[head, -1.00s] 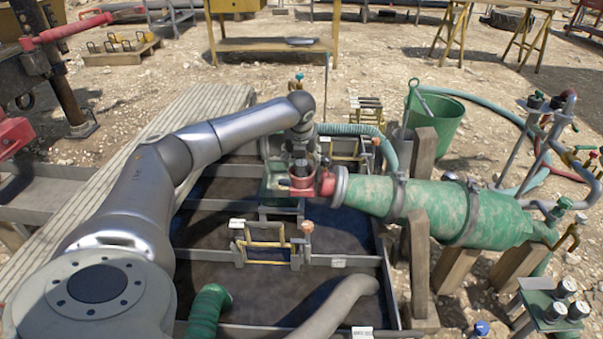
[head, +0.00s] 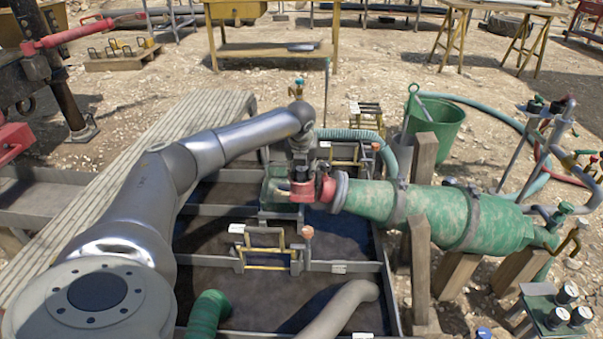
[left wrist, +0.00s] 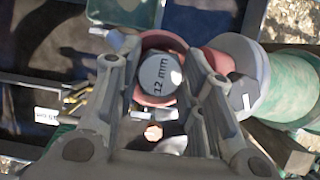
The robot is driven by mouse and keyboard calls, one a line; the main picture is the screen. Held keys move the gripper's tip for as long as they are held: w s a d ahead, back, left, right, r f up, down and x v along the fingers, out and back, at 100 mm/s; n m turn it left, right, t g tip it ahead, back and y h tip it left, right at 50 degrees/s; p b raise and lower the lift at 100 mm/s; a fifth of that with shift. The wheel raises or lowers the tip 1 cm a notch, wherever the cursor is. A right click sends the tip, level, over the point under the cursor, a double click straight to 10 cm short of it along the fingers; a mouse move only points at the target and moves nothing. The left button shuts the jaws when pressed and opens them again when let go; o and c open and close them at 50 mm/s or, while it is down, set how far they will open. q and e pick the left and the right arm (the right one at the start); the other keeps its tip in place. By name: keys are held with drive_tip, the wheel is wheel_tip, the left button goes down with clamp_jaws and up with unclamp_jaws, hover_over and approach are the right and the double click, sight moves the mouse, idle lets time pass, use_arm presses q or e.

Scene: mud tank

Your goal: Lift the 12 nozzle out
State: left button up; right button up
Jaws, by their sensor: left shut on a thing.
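The nozzle is a grey disc marked "12 mm" (left wrist: 161,75), sitting in the round mouth of the red fitting (left wrist: 148,42) in the left wrist view. My left gripper (left wrist: 165,95) has a finger on each side of the disc and is shut on it. In the head view my left gripper (head: 302,168) points down into the red fitting (head: 318,189), at the left end of the green mottled cylinder (head: 462,212). The nozzle is hidden there by the gripper. My right gripper is not in view.
The open mud tank (head: 272,210) with dividers and yellow-railed gates (head: 262,250) lies below the arm. A ribbed green hose (head: 207,312) and a grey hose (head: 335,310) lie in front. Wooden posts (head: 420,255) and a green bucket (head: 436,120) stand to the right.

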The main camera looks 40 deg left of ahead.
sight(301, 169)
use_arm(q)
drive_tip(key=shift+r, duration=0.1)
drive_tip(key=shift+r, duration=0.2)
wheel_tip(301, 169, up, 3)
drive_tip(key=shift+r+p, duration=0.1)
drive_tip(key=shift+p, duration=0.35)
drive_tip(key=s+d+r+p, duration=0.1)
drive_tip(key=s+d+r, duration=0.8)
drive_tip(key=s, duration=0.1)
drive_tip(key=shift+s, duration=0.35)
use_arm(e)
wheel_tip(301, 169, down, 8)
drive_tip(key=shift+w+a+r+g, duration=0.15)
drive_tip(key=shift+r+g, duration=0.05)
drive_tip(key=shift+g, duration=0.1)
